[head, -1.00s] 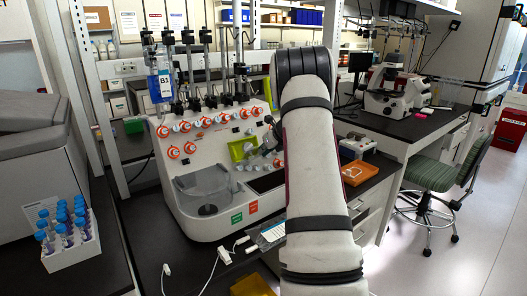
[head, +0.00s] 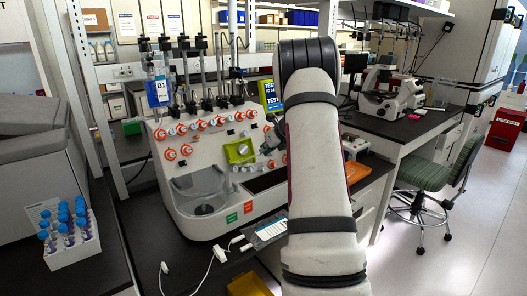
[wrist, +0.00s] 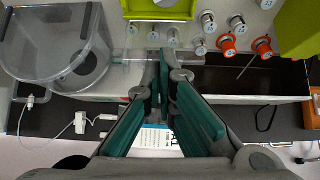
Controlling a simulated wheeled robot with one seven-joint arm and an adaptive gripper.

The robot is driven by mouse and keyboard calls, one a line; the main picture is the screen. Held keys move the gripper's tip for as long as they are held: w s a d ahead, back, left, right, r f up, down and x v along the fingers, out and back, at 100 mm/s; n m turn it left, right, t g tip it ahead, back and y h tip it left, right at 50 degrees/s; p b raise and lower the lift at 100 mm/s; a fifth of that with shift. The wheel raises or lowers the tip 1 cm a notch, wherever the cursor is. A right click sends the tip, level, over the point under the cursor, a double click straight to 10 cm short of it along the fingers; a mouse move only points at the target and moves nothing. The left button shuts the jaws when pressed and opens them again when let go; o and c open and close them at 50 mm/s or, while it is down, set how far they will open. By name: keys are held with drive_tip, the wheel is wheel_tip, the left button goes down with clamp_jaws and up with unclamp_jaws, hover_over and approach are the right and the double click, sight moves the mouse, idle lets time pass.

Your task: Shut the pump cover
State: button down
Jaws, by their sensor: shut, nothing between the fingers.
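The cell processor (head: 215,225) stands on the dark bench, its front covered in orange and grey knobs. A lime-green pump housing (head: 239,151) sits on its front panel, and its lower edge shows at the top of the wrist view (wrist: 160,12). A second lime-green piece (wrist: 299,30) stands out at the upper right of the wrist view; it looks like the pump cover swung open, its far part cut off.
A clear round chamber (wrist: 60,45) lies left of my gripper, and a dark recess (wrist: 235,80) lies to its right. Orange knobs (wrist: 228,45) stick out near the green piece. A tube rack (head: 72,240) stands at the left, and a screen (head: 270,95) is beside my arm.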

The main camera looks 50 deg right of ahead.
drive_tip(key=v, duration=0.2)
drive_tip(key=p+v, duration=0.1)
drive_tip(key=v, duration=0.1)
drive_tip(key=shift+s+f, duration=0.3)
